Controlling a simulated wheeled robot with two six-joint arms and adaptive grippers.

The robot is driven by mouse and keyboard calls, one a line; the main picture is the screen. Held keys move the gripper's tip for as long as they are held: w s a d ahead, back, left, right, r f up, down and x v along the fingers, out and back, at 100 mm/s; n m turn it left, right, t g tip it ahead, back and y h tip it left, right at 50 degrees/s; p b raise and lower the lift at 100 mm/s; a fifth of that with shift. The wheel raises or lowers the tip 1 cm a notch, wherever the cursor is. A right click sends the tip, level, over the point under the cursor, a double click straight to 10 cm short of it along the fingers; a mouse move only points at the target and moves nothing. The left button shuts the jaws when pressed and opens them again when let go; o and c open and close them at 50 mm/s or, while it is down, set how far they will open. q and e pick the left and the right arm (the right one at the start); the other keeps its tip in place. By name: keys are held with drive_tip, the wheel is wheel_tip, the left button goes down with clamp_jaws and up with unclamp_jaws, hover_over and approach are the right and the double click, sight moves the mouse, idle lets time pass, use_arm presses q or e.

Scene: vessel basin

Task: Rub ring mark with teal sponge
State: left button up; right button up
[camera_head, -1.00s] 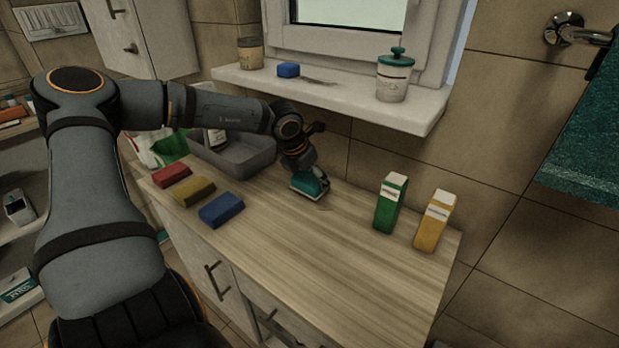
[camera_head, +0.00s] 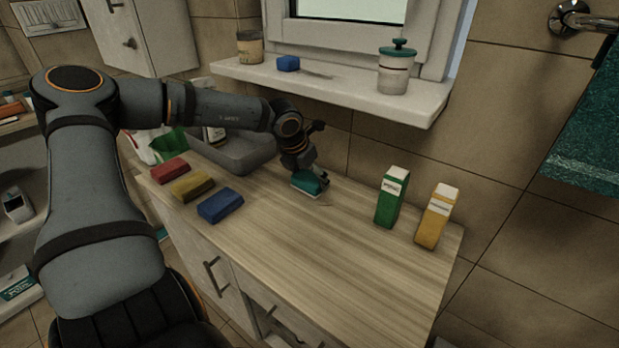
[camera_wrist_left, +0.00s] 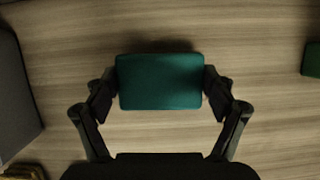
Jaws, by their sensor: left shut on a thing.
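The teal sponge (camera_head: 307,183) is at the wooden countertop's surface, toward the wall side. My left gripper (camera_head: 312,177) is shut on it from above. In the left wrist view the sponge (camera_wrist_left: 160,81) sits between the two fingers of the left gripper (camera_wrist_left: 160,84), one at each short side. A faint ring mark (camera_head: 323,199) shows on the wood just right of the sponge, partly hidden by it. My right gripper is not in view.
Red (camera_head: 170,170), yellow (camera_head: 192,186) and blue (camera_head: 220,206) sponges lie at the left edge. A grey basin (camera_head: 245,155) stands behind them. Green (camera_head: 391,198) and yellow (camera_head: 436,216) cartons stand at right. A sill (camera_head: 345,94) overhangs the back. The front middle is clear.

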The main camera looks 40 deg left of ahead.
sight(317, 182)
use_arm(q)
drive_tip(key=shift+f+b, duration=0.4)
drive_tip(key=shift+d, duration=0.15)
drive_tip(key=d+b, duration=0.2)
drive_tip(key=shift+w+d+b, duration=0.2)
drive_tip(key=shift+d+b, duration=0.1)
drive_tip(key=shift+b, duration=0.1)
drive_tip(key=shift+d+r, duration=0.1)
drive_tip(key=shift+d, duration=0.5)
drive_tip(key=shift+d+b, duration=0.25)
drive_tip(key=shift+b, duration=0.1)
drive_tip(key=shift+o, duration=0.2)
drive_tip(key=shift+w+d+f+b, duration=0.1)
drive_tip(key=shift+d+b, duration=0.2)
drive_tip(key=shift+d, duration=0.6)
drive_tip(key=shift+w+d+f+b, duration=0.1)
drive_tip(key=shift+d+b, duration=0.15)
drive_tip(key=shift+d, duration=0.6)
